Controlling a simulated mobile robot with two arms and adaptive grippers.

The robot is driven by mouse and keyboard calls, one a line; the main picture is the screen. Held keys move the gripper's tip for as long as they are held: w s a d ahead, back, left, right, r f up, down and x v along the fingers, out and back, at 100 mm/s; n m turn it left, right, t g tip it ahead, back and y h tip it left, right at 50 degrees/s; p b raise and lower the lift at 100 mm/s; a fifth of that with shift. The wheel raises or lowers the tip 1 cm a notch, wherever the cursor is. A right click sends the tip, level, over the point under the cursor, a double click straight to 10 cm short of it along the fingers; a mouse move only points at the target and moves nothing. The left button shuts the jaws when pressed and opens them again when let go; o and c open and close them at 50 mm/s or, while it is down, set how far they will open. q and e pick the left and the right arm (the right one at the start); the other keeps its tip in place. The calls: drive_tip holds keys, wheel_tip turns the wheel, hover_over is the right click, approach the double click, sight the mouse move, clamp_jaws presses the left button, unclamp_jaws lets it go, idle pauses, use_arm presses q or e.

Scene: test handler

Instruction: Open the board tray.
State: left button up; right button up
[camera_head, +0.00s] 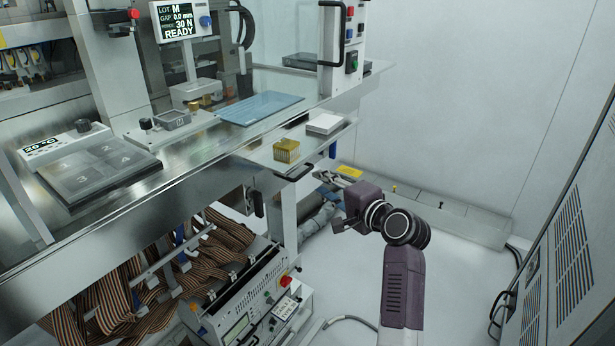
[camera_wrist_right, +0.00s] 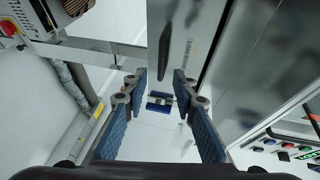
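In the right wrist view, a pale panel with a label starting "LOAD" (camera_wrist_right: 190,45) carries a long dark handle (camera_wrist_right: 166,50); I take this as the board tray's front. My right gripper (camera_head: 342,227) is in free air, right of and apart from that handle. In the wrist view, its blue-padded fingers (camera_wrist_right: 160,95) are spread with nothing between them. My left gripper is out of view.
A shelf (camera_head: 262,150) holding a gold block (camera_head: 286,151) and a white box (camera_head: 325,123) juts out above that handle. A test instrument (camera_head: 245,300) stands below left. A large cabinet (camera_head: 565,240) stands at right. Open floor lies between.

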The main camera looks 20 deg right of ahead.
sight(305, 174)
drive_tip(key=shift+x, duration=3.85)
drive_tip(key=shift+r, duration=0.1)
clamp_jaws()
